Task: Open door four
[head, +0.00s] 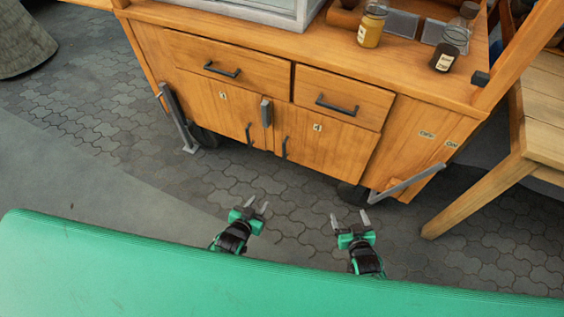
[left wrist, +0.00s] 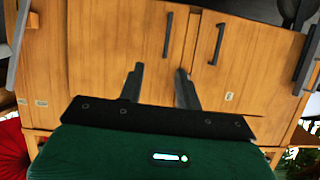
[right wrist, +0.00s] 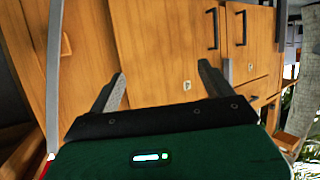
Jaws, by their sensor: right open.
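Door four (head: 335,142) is the wooden cabinet door with a small "4" label, below the right drawer. It looks closed. Its dark vertical handle (head: 284,147) is at its left edge; the handle also shows in the right wrist view (right wrist: 213,28) and the left wrist view (left wrist: 168,34). My left gripper (head: 256,207) is open and empty, in front of and below the doors, apart from the handle. My right gripper (head: 349,219) is open and empty, to the right, apart from door four. Both wrist views show the cabinet upside down.
Door three (head: 215,103) with its own handle (head: 249,134) adjoins on the left. A grey block (head: 266,111) sits between the doors' tops. Drawers lie above. A metal leg (head: 405,183) juts out at the right, near a wooden bench (head: 475,198). Paved floor lies in front.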

